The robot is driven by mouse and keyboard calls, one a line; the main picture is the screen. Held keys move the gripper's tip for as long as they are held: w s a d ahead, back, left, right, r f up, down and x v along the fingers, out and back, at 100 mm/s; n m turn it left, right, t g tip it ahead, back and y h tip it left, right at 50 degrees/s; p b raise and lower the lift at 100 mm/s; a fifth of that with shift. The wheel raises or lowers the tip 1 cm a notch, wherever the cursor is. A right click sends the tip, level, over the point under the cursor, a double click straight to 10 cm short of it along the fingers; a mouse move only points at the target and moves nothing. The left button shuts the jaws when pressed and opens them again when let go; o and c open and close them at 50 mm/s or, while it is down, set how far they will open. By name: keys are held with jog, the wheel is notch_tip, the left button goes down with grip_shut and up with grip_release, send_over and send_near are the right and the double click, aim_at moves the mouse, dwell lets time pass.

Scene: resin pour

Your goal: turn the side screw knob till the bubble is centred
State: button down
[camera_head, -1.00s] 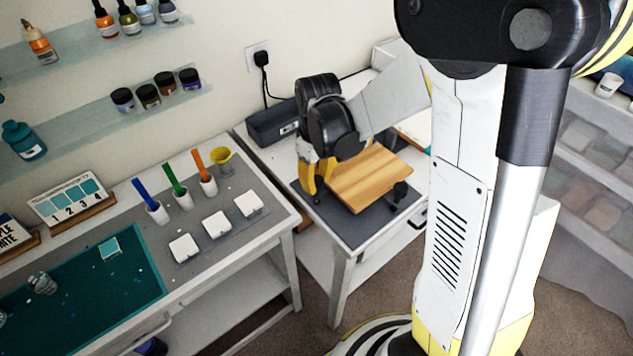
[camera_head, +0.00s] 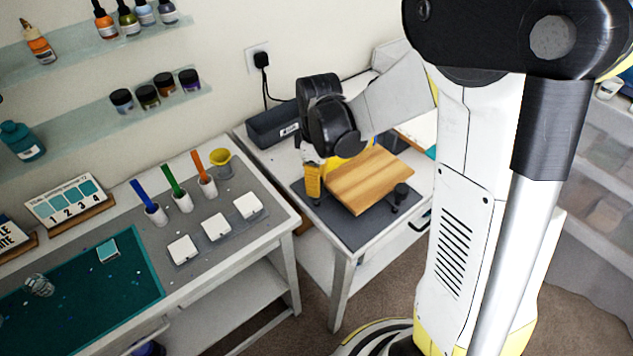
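A wooden board (camera_head: 369,181) with light and dark stripes sits slightly raised over a dark grey mat (camera_head: 353,232) on the small white table. A black knob (camera_head: 401,190) stands at the board's right corner. My gripper (camera_head: 314,194), with yellow fingers, points down at the board's left corner. Its fingertips are close to a small dark part there, and I cannot tell whether they touch it. The finger gap is too small and partly hidden to judge. No bubble or level can be made out.
A black box (camera_head: 271,124) stands behind my arm against the wall. A narrow gap separates the two tables.

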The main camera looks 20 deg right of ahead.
jog(key=c, duration=1)
grip_release()
jog(key=shift+c, duration=0.2)
notch_tip(320, 180, up, 12)
jog(key=shift+d, duration=0.15)
jog(key=s+f+m+t+b, duration=0.1)
jog(key=s+m+t+b, duration=0.3)
jog(key=s+m+t, duration=0.3)
jog(key=shift+s+f+m+b, duration=0.3)
jog(key=shift+s+m, duration=1.6)
jog(key=shift+s, duration=0.95)
